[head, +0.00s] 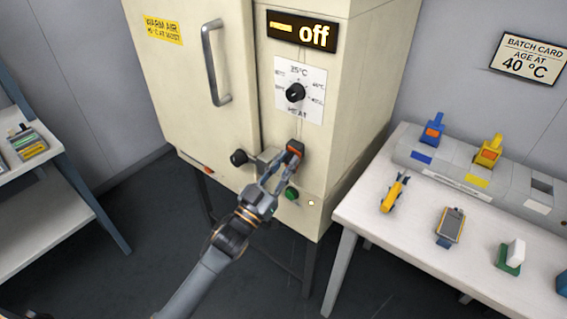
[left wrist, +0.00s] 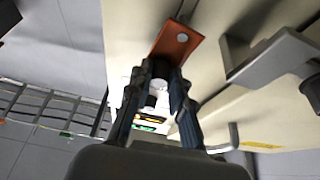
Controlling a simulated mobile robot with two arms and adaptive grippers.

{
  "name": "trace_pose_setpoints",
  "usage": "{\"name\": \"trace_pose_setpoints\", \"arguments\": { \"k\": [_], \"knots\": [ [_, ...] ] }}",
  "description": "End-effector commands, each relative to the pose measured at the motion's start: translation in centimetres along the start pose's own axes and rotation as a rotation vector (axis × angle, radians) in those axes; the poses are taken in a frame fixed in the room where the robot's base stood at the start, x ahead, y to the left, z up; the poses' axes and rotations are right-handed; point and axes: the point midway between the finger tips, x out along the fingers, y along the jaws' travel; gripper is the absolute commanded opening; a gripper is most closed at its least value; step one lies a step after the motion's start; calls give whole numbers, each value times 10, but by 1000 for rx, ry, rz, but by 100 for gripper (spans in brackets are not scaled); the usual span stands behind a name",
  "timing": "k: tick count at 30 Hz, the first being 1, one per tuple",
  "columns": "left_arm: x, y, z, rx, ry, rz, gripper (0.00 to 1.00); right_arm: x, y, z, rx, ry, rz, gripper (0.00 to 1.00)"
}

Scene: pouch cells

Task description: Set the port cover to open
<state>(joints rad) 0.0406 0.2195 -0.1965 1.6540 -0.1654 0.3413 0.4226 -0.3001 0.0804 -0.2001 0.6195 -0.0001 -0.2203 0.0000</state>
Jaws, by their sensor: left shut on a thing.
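The port cover, a small orange-red plate (head: 296,147), is on the front of the cream cabinet (head: 343,165), below the heat dial. It also shows in the left wrist view (left wrist: 174,42), with a pale round spot on its upper part. My left gripper (head: 283,163) reaches up to it from below. In the left wrist view its fingers (left wrist: 160,75) are closed around a pale knob at the plate's lower end. The fingers hide part of the knob, and I cannot tell whether a port lies uncovered. My right gripper is not in view.
A grey latch block (head: 266,160) with a black knob (head: 238,157) is left of the cover. A green button (head: 291,194) is below it. The door handle (head: 213,65), dial (head: 295,93) and "off" display (head: 302,32) are above. A white table (head: 365,208) stands right.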

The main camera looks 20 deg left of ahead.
Motion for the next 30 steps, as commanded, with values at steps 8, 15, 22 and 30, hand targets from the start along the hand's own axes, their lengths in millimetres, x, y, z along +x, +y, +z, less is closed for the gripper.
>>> {"name": "trace_pose_setpoints", "arguments": {
  "k": [8,15,22,30],
  "knots": [
    [-1,9,3,232,-1,97,0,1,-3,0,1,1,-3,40],
    [-3,16,6,443,0,184,0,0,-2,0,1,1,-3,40],
    [-5,23,11,645,1,268,0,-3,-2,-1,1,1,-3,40],
    [-8,28,19,883,0,366,0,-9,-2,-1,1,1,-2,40]
  ]
}}
